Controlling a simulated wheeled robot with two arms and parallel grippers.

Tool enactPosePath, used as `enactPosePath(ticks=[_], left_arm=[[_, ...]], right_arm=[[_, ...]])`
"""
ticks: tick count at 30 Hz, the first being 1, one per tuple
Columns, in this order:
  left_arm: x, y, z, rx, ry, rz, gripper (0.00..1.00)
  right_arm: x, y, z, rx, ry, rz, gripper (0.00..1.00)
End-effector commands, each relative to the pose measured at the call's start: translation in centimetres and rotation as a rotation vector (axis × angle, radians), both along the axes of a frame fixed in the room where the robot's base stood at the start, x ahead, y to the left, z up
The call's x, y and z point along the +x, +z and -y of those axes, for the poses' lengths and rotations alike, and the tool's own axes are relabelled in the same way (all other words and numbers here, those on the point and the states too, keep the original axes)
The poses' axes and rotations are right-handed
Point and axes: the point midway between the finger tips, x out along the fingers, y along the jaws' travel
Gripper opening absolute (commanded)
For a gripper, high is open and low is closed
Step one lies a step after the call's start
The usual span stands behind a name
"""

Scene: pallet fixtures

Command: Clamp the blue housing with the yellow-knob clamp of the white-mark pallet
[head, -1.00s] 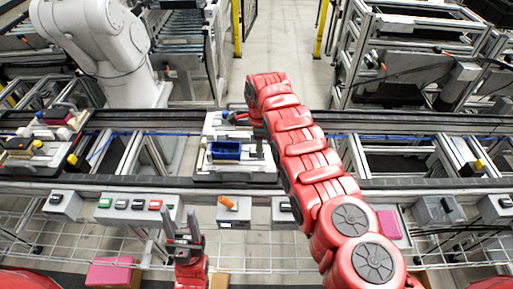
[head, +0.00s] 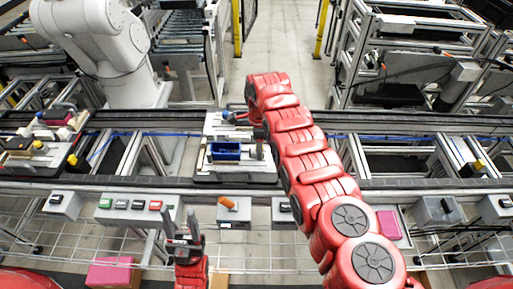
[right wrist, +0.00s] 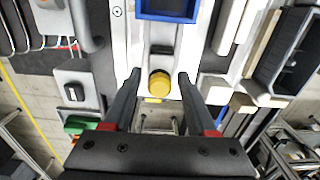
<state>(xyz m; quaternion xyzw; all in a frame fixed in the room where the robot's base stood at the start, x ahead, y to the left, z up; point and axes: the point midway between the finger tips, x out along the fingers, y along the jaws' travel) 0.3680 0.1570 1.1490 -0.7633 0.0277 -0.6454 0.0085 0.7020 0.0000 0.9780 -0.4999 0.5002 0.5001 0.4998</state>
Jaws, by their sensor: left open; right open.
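The blue housing (head: 226,151) sits on a pallet (head: 205,176) on the conveyor; part of it shows at the top of the right wrist view (right wrist: 168,8). The yellow clamp knob (right wrist: 160,83) lies just below it in that view. My right gripper (right wrist: 157,76) is open, one fingertip on each side of the knob, with gaps visible. In the head view my right arm covers much of this gripper and the knob cannot be made out. I cannot make out a white mark. My left gripper (head: 183,238) is open and empty in front of the control boxes.
Another pallet (head: 30,166) with a yellow knob (head: 37,144) stands at the left of the conveyor. Control boxes (head: 135,208) line the front rail, one with an orange switch (head: 228,203). A large white robot arm (head: 105,45) stands behind the conveyor.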

Motion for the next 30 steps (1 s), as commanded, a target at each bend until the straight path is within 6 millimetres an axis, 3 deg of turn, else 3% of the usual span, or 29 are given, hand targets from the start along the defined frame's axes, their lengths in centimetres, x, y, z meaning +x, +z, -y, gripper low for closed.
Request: enactPosePath(ticks=[9, 18, 30], left_arm=[[0.0, 2.6, 0.0, 0.000, 0.000, 0.000, 0.50], [0.0, 4.0, 0.0, 0.000, 0.000, 0.000, 0.50], [0.0, 4.3, 0.0, 0.000, 0.000, 0.000, 0.50]], right_arm=[[0.0, 3.0, 0.0, 0.000, 0.000, 0.001, 0.57], [0.0, 5.5, 0.0, 0.001, 0.001, 0.002, 0.57], [0.0, 7.9, -0.1, 0.001, 0.001, 0.001, 0.57]])
